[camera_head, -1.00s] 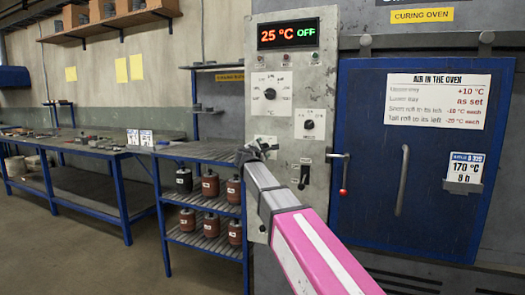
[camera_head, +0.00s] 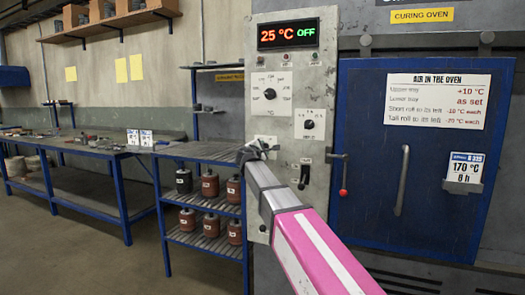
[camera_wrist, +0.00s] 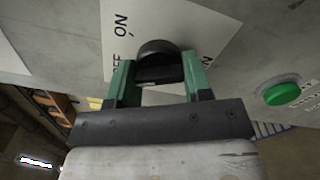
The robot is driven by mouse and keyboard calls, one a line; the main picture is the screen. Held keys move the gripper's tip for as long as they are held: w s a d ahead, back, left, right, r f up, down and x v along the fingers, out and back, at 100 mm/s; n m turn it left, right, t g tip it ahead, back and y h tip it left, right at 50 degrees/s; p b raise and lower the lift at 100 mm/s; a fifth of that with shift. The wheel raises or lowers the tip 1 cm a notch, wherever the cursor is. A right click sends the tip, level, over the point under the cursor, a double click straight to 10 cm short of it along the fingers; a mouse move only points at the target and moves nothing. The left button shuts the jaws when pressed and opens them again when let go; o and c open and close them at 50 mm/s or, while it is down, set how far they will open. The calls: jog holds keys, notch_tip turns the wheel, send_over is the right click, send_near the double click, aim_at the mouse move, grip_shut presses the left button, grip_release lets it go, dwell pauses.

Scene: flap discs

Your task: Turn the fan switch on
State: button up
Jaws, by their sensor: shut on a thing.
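The fan switch is a dark round knob (camera_wrist: 158,62) on a white plate (camera_wrist: 195,32) marked ON and OFF in the wrist view. My gripper (camera_wrist: 160,80) is at the knob, with one green finger on each side of it, and is shut on it. Which mark the knob points to cannot be told. In the head view my gripper (camera_head: 256,150) is at the lower left of the grey control panel (camera_head: 318,75), and my arm hides most of the switch plate. The panel display (camera_head: 288,33) reads 25 °C in red and OFF in green.
A green button (camera_wrist: 282,93) is right of the gripper in the wrist view. Two more dials (camera_head: 270,94) (camera_head: 309,124) and a black lever (camera_head: 304,177) are on the panel. The blue oven door (camera_head: 420,215) is at the right, and a shelf with pots (camera_head: 210,186) stands at the left.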

jog(key=m, duration=1.1)
jog(key=shift+r, duration=0.15)
jog(key=shift+m, duration=0.3)
dwell(0.4)
jog(key=o, duration=0.9)
jog(key=shift+s, duration=0.1)
jog(key=v, duration=1)
jog(key=shift+s+a, duration=0.15)
jog(key=shift+s, duration=0.15)
